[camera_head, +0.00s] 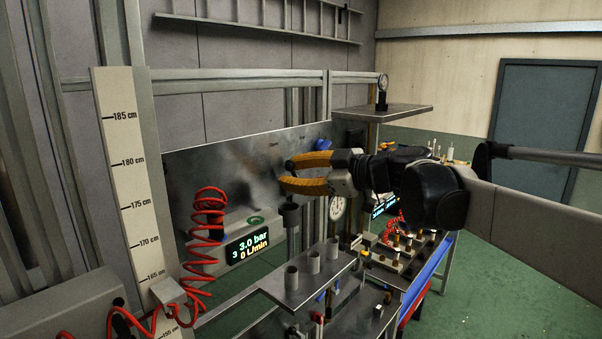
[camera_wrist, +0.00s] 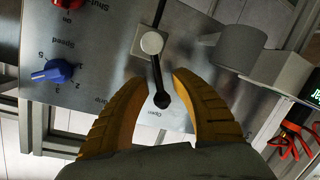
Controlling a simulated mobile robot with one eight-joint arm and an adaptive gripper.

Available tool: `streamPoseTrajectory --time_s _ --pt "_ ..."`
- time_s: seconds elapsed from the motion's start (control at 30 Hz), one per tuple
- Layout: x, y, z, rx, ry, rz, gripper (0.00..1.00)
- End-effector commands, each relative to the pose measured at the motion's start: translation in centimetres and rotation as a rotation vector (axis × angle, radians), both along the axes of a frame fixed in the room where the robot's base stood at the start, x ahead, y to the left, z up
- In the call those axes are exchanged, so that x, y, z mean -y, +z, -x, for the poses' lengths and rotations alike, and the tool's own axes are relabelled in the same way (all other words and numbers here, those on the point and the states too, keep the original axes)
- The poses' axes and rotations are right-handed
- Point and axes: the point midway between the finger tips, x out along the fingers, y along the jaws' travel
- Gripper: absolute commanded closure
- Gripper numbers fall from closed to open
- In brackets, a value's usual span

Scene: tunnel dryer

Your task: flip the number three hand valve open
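In the wrist view a black lever with a round end (camera_wrist: 162,99) sits on a pale square hub (camera_wrist: 151,42) on a steel panel (camera_wrist: 110,70). Upside-down print reading "Open" is beside the lever's end. I cannot read a number three on this lever. My gripper (camera_wrist: 160,84) has two ribbed yellow fingers spread apart, with the lever's end between them and a gap visible on each side. In the head view my gripper (camera_head: 296,174) is in front of the steel panel (camera_head: 215,172), with a black ball at its upper fingertip.
A display (camera_head: 247,246) reads "3", 3.0 bar, 0 L/min, beside a coiled red hose (camera_head: 200,255). A shelf with grey cups (camera_head: 312,262) is below my gripper. Green floor is clear at right.

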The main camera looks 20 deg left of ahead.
Motion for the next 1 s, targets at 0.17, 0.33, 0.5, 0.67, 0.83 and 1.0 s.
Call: streamPoseTrajectory --time_s 0.17,0.33,0.5,0.67,0.83,1.0 --pt "2.8 0.6 0.7 0.000 -0.005 0.000 0.70" --pt "6.6 1.4 1.8 0.001 -0.004 0.000 0.70" --pt "9.5 2.0 2.7 0.000 -0.005 0.000 0.70" --pt "10.9 2.3 3.1 0.001 -0.003 0.000 0.70" --pt "11.2 2.4 3.3 0.001 -0.002 -0.001 0.70" --pt "11.2 2.3 3.3 0.001 -0.002 -0.001 0.70"
